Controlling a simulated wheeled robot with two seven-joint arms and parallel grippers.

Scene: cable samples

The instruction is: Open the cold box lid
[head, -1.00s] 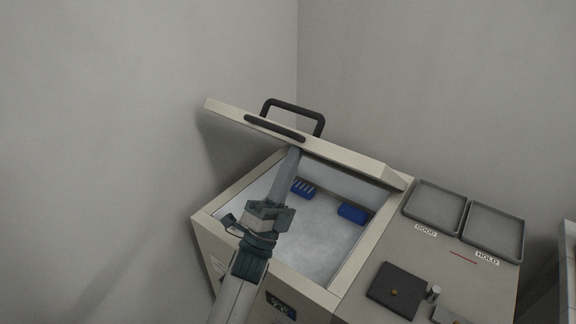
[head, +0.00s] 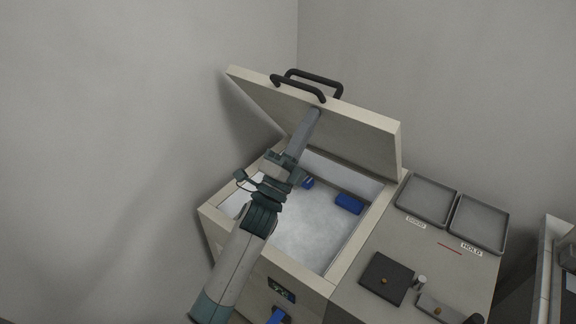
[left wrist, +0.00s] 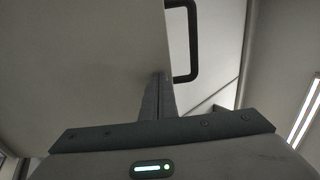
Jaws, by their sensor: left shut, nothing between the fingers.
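The cold box (head: 322,283) is a pale chest with a frosty white inside. Its lid (head: 360,133) is tilted up, hinged at the back, with its underside facing me. Dark handles (head: 318,79) stand at the lid's raised front edge. My left gripper (head: 314,115) reaches over the box opening, its shut fingers at the lid's underside just below the handle. Whether they touch it is hard to tell. In the left wrist view, the shut fingers (left wrist: 157,98) point up along the pale lid (left wrist: 85,65), with a dark handle (left wrist: 184,45) beside them. My right gripper is not in view.
Blue racks (head: 349,203) lie inside the box. To its right, a counter holds two grey trays (head: 429,199) (head: 478,224) labelled GOOD and HOLD, a dark square block (head: 387,278) and a small metal cylinder (head: 421,281). Walls stand close at the left and behind.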

